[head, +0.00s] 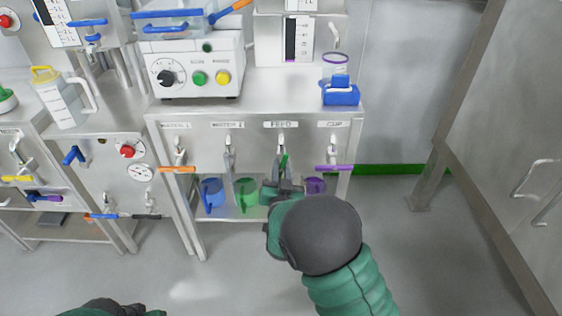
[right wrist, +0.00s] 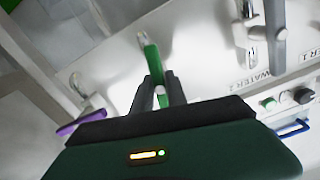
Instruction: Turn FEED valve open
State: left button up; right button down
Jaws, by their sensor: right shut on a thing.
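The FEED valve's green handle (head: 283,162) hangs down from its fitting under the FEED label (head: 281,124) on the steel cabinet front. In the right wrist view the green handle (right wrist: 152,62) runs from the pale panel down between my fingers. My right gripper (head: 280,187) is shut on this handle near its lower end; its two dark fingers (right wrist: 159,90) sit on either side of it. My gripper and wrist hide the handle's tip in the head view. Only a bit of my left arm shows at the bottom left; its gripper is out of view.
The orange handle (head: 178,169) lies level at the left, and the purple CIP handle (head: 333,168) lies level close right of my gripper. A grey handle (head: 229,158) hangs down at the left. Blue (head: 212,194), green (head: 246,193) and purple (head: 315,187) jugs stand on the shelf below.

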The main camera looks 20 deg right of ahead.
jog(key=shift+s+f+n+p, duration=0.1)
jog(key=shift+f+n+p, duration=0.05)
jog(key=shift+n+p, duration=0.45)
jog(key=shift+f+n+p, duration=0.15)
jog(key=shift+n+p, duration=0.2)
jog(key=shift+n, duration=0.45)
jog(key=c, duration=1.4)
grip_release()
jog(key=shift+o, duration=0.4)
jog(key=shift+r, duration=0.1)
